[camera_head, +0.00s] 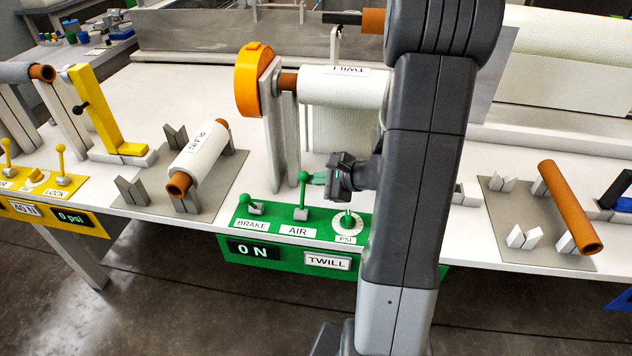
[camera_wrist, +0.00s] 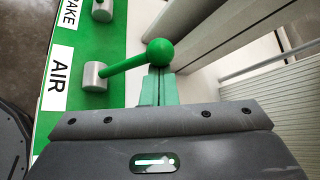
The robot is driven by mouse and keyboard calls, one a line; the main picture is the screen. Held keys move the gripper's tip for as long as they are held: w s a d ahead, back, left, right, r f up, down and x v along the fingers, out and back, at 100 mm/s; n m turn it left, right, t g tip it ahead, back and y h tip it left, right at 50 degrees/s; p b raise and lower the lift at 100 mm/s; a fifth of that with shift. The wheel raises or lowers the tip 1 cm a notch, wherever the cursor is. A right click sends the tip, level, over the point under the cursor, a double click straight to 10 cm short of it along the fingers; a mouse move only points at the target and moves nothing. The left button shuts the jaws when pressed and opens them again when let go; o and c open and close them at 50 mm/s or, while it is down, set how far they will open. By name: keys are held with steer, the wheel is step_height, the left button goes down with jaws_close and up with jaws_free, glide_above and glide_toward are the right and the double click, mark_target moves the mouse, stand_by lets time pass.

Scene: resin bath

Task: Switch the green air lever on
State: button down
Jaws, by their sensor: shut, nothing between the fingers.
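The green air lever (camera_head: 303,195) stands nearly upright on the green control panel (camera_head: 283,221), above its AIR label. Its round green knob also shows in the wrist view (camera_wrist: 160,52), with the stem running left to a grey pivot. My gripper (camera_head: 318,179) is just right of the knob in the head view. In the wrist view its teal fingers (camera_wrist: 159,72) are together, with nothing between them, and their tips are right by the knob. I cannot tell whether they touch it. The panel display (camera_head: 253,250) reads 0 N.
The brake lever (camera_head: 248,204) is tilted, left of the air lever. A PSI dial (camera_head: 347,221) sits to the right, near my arm. Grey uprights and a TWILL roll (camera_head: 345,88) stand behind the panel. A yellow panel (camera_head: 45,190) is at the far left.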

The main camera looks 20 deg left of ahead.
steer(key=shift+s+f+b, duration=0.1)
steer(key=shift+s+b, duration=0.05)
steer(key=shift+b, duration=0.55)
steer(key=s+n+t+b, duration=0.1)
steer(key=b, duration=0.3)
steer(key=shift+d+y, duration=0.15)
steer(key=shift+y, duration=0.15)
steer(key=s+d+n+t+y+b, duration=0.1)
steer(key=s+b, duration=0.6)
steer(key=b, duration=1.2)
steer(key=shift+s+d+r+n+t+y, duration=0.35)
steer(key=shift+n+t+y, duration=0.45)
steer(key=shift+n+t, duration=0.55)
steer(key=shift+w, duration=0.1)
